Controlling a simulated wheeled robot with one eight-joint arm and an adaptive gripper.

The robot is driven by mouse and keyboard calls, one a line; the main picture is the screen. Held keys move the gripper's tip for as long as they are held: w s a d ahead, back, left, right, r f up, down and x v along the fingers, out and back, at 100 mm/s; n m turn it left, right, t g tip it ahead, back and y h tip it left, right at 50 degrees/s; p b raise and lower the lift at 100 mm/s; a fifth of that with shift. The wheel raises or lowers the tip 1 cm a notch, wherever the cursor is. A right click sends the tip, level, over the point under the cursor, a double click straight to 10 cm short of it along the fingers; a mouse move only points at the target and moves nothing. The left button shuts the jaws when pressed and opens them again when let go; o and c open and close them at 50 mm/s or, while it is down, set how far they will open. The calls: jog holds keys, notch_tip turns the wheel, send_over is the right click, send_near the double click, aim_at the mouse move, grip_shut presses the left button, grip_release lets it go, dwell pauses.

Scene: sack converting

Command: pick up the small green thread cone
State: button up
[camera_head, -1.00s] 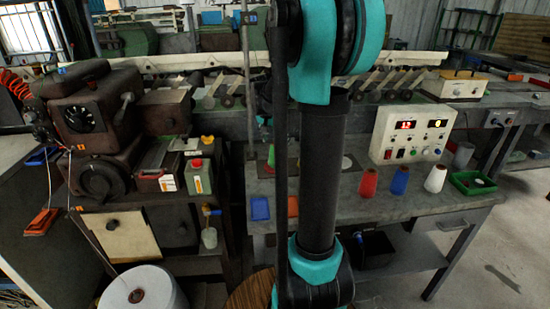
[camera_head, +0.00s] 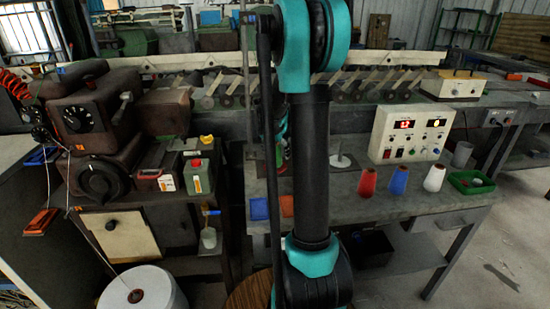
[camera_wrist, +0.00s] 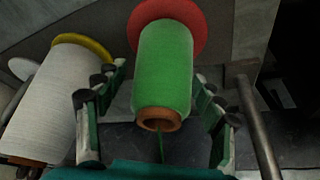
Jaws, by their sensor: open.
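The green thread cone (camera_wrist: 163,68) is in the middle of the wrist view, its brown tip end toward the camera and a green thread hanging from it. A red round rim shows behind its far end. My gripper (camera_wrist: 156,100) is open, with one finger on each side of the cone. Dark gaps show between cone and fingers, and I see no clear contact. In the head view my arm hides most of this area; a small green patch (camera_head: 280,154) shows beside the arm, too unclear to name surely.
A white spool with a yellow rim (camera_wrist: 50,98) stands close left of my gripper, and a metal rod (camera_wrist: 258,125) is close right. On the bench are red (camera_head: 367,182), blue (camera_head: 398,180) and white (camera_head: 434,178) cones, a green tray (camera_head: 470,182) and a control box (camera_head: 411,133).

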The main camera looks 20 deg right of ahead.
jog(key=shift+c, duration=0.2)
jog(key=c, duration=1.3)
jog(key=shift+r, duration=0.1)
jog(key=shift+c, duration=0.2)
